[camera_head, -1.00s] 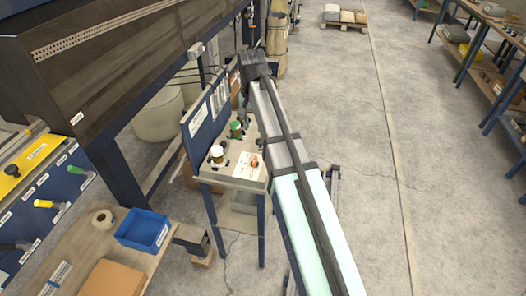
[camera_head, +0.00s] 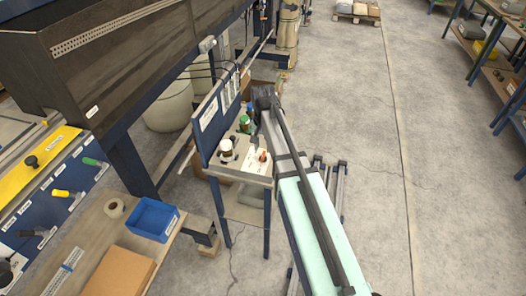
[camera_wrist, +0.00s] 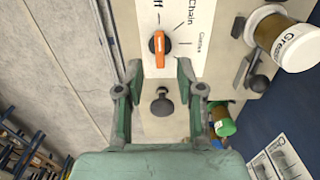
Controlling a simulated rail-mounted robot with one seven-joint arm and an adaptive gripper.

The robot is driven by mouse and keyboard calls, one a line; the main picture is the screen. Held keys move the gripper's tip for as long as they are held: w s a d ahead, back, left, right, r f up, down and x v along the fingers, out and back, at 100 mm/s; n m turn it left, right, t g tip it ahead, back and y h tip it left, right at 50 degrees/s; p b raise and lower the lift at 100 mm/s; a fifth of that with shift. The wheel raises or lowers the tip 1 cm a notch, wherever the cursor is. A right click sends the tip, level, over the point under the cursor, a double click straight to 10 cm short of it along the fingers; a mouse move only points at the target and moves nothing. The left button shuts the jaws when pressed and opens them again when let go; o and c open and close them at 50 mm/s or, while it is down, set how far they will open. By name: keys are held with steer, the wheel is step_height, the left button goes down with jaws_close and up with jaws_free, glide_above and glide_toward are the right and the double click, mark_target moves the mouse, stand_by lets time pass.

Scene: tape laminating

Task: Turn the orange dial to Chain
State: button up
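The orange dial (camera_wrist: 160,49) sits on a white label plate (camera_wrist: 205,15) in the wrist view. Its handle lies upright in the picture, with its upper end towards the partly cut-off "Off" mark. "Chain" and a further mark are printed to the right of it, with lines between. My gripper (camera_wrist: 158,72) is open and empty. Its two fingertips are just below the dial in the picture, one to each side; I cannot tell the height gap. In the head view the dial (camera_head: 262,156) shows small on the bench top (camera_head: 240,176), beside my arm; my gripper is mostly hidden there.
A dark knob (camera_wrist: 161,103) stands between my fingers. A white-labelled grease jar (camera_wrist: 283,38), a dark lever (camera_wrist: 257,80) and a green-capped jar (camera_wrist: 221,120) are to the right. A blue panel (camera_head: 208,120) rises behind the bench. Open floor lies right of the bench.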

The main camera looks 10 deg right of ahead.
mark_target(263, 154)
steer(key=shift+f+p, duration=0.4)
steer(key=shift+f, duration=1.9)
jaws_close()
